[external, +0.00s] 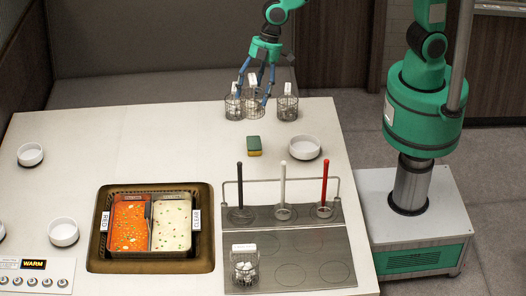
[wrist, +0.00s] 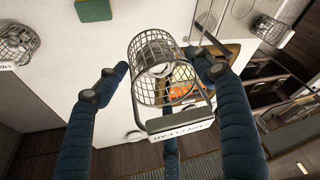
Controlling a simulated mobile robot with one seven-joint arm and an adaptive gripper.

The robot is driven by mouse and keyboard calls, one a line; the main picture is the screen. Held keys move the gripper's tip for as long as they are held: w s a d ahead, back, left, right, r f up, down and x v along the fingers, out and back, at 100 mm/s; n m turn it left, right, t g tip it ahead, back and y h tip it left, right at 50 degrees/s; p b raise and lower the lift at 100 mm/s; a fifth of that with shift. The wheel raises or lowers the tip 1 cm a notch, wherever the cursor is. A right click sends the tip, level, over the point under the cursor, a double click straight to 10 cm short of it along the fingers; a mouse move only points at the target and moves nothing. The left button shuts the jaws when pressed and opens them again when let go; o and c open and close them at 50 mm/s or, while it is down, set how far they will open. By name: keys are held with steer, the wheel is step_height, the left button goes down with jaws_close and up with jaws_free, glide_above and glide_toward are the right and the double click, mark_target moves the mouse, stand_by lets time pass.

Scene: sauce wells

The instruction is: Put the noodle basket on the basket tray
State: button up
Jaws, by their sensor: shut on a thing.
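Several small wire baskets with white labels are in view. Three stand close together at the table's far edge in the external view: one at left (external: 234,106), one in the middle (external: 254,108) and one at right (external: 288,107). My gripper (external: 255,96) reaches down among them, shut on the middle one. A grey metal tray (external: 305,268) with round marks lies at the front right.
A sponge (external: 254,146) and white bowl (external: 304,147) lie between. A two-part sauce well (external: 150,267) is left of the tray.

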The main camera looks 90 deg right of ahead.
steer(key=s+a+n+p, duration=0.1)
steer(key=s+a, duration=0.3)
steer(key=a, duration=0.5)
steer(key=s+a+n+g, duration=0.1)
steer(key=s+a+n, duration=0.1)
steer(key=s+a, duration=0.5)
steer(key=s+a+n+p, duration=0.1)
steer(key=s+a, duration=0.1)
steer(key=a, duration=1)
step_height(320, 180, down, 18)
steer(key=shift+d+y, duration=0.25)
steer(key=shift+y, duration=0.15)
steer(key=w+a+f, duration=0.1)
steer(key=w+a, duration=0.9)
steer(key=w, duration=0.1)
steer(key=shift+w+a+f, duration=0.15)
steer(key=shift+w+a, duration=0.2)
steer(key=shift+w, duration=0.05)
steer(key=shift+f, duration=1.75)
steer(key=shift+f, duration=0.2)
